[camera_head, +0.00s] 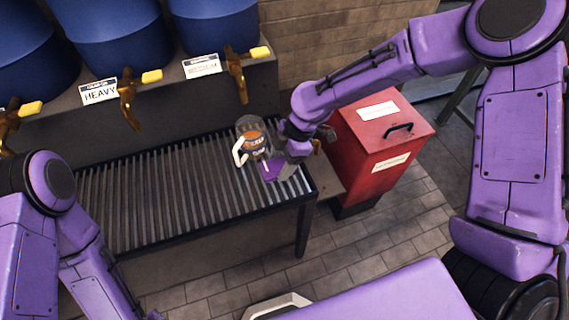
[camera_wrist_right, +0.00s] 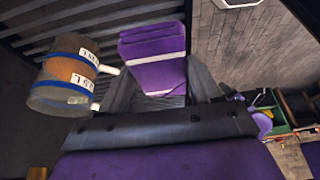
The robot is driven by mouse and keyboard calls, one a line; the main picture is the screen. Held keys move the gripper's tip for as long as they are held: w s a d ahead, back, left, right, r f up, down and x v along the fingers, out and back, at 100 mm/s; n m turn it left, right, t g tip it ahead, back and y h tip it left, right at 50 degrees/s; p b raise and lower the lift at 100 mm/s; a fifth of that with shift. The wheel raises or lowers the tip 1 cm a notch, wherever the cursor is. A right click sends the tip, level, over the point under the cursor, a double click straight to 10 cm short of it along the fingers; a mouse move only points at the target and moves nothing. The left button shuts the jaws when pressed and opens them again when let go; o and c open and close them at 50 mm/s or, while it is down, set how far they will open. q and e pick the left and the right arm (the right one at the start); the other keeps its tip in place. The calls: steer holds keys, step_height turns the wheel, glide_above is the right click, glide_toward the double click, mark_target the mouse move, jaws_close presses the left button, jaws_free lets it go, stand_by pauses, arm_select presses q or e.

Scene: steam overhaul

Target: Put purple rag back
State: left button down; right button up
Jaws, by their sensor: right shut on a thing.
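The purple rag (camera_head: 271,170) is in my right gripper (camera_head: 282,166), above the right end of the slatted rack. In the right wrist view the folded rag (camera_wrist_right: 154,72), with pale stripes, sits between the fingers of my right gripper (camera_wrist_right: 160,98), which is shut on it. A clear jug (camera_head: 250,138) with amber liquid and a white handle stands on the rack close beside the gripper; in the right wrist view the jug (camera_wrist_right: 66,78) is just left of the rag. My left arm shows at the left, but its gripper is out of view.
The slatted rack (camera_head: 160,195) is mostly bare left of the jug. A red bin (camera_head: 375,160) with a lid handle and labels stands right of it. Blue barrels (camera_head: 115,30) with brass taps (camera_head: 128,98) stand behind. Paved floor (camera_head: 345,250) lies in front.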

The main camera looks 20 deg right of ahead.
mark_target(284, 160)
steer(key=w+f, duration=0.1)
steer(key=f, duration=0.1)
steer(key=w+d+f, duration=0.2)
steer(key=w+f, duration=0.1)
steer(key=shift+d+f+p, duration=0.1)
steer(key=shift+f+p, duration=0.2)
steer(key=shift+p, duration=0.05)
step_height(284, 160, down, 3)
steer(key=shift+w+r+p, duration=0.1)
steer(key=shift+r+p, duration=0.1)
steer(key=shift+p, duration=0.5)
steer(key=shift+f, duration=0.4)
steer(key=o, duration=1)
steer(key=shift+f, duration=0.1)
steer(key=shift+o, duration=0.2)
